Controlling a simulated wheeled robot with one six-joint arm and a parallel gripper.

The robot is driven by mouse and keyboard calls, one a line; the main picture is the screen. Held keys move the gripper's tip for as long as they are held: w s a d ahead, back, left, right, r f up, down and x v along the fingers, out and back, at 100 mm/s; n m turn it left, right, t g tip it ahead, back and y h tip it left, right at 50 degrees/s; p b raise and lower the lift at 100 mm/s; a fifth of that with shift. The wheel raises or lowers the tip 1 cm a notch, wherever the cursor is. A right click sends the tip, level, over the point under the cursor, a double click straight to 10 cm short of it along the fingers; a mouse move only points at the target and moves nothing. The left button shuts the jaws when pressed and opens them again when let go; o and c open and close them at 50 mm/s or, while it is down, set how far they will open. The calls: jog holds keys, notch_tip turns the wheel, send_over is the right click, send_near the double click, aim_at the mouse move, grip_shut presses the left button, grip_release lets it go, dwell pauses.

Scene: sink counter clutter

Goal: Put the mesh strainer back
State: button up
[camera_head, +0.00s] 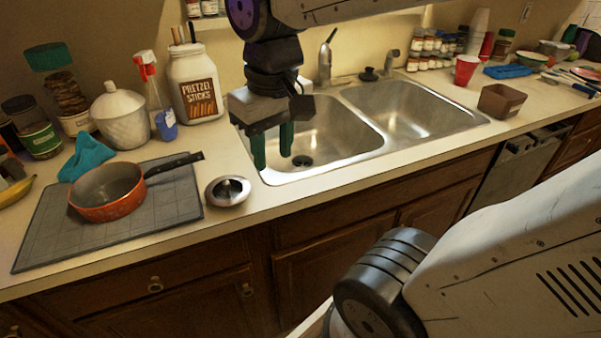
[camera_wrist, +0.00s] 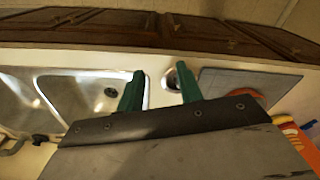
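A small round silver item with a dark centre (camera_head: 228,190), which may be the mesh strainer, lies on the counter between the grey mat and the sink. In the wrist view, a round item (camera_wrist: 171,82) shows between my green fingers, partly hidden by the right one. My gripper (camera_head: 273,161) points down over the front left of the left sink basin (camera_head: 335,132), to the right of the silver item. Its fingers are apart with nothing held; the gap also shows in the wrist view (camera_wrist: 160,69). The left basin's drain (camera_head: 302,161) is dark.
An orange pan (camera_head: 104,208) sits on the grey mat (camera_head: 150,222), its handle pointing toward the sink. A pretzel jar (camera_head: 195,84), spray bottle (camera_head: 158,97) and white jar (camera_head: 122,118) stand behind. A brown container (camera_head: 500,101) is right of the sink.

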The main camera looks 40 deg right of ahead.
jog(key=s+f, duration=0.2)
jog(key=s, duration=0.4)
jog(key=shift+s, duration=0.4)
jog(key=shift+d+t, duration=0.1)
jog(key=shift+t, duration=0.2)
dwell(0.4)
